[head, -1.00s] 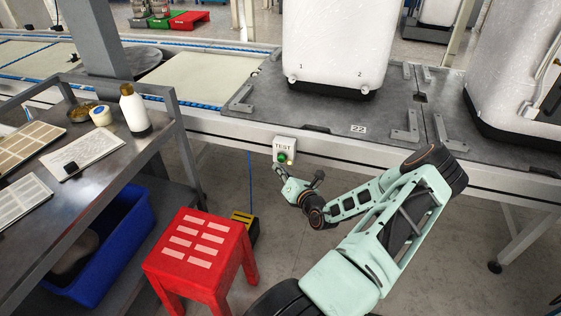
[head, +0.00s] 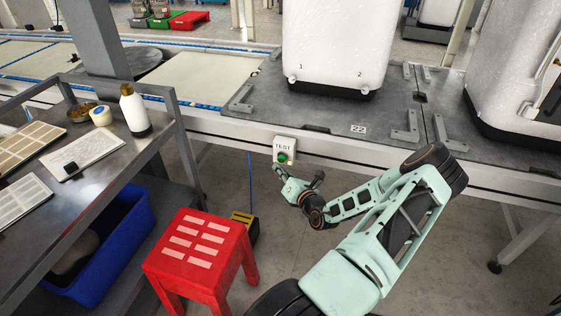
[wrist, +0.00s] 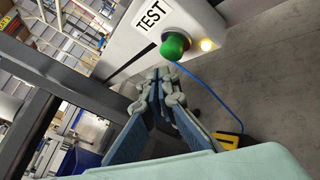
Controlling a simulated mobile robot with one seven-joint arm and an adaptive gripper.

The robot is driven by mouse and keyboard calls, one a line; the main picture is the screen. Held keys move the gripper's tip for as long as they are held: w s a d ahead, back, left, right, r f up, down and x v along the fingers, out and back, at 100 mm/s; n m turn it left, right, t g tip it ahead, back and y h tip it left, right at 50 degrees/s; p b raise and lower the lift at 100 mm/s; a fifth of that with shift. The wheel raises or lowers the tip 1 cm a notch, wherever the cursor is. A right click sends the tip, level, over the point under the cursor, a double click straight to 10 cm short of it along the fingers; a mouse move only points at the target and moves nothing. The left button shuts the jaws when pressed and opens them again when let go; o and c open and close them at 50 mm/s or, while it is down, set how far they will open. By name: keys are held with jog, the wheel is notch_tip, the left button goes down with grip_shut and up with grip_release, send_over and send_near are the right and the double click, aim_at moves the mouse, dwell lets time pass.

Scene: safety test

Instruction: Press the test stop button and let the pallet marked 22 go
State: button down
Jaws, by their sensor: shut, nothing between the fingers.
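A white box labelled TEST (head: 284,147) with a green button (head: 282,157) is fixed to the front rail of the conveyor. In the head view my gripper (head: 279,170) is just below the box. The grey pallet marked 22 (head: 325,112) sits on the conveyor with a white-wrapped unit (head: 335,45) on it.
A red stool (head: 200,255) and a yellow-black floor device (head: 243,228) stand left of my arm. A steel bench (head: 95,170) with a bottle (head: 134,110) and trays is at the left. A neighbouring pallet with another white unit (head: 515,75) is at the right.

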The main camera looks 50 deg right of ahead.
jog(key=shift+d, duration=0.1)
jog(key=shift+w+d, duration=0.2)
jog(key=shift+d, duration=0.1)
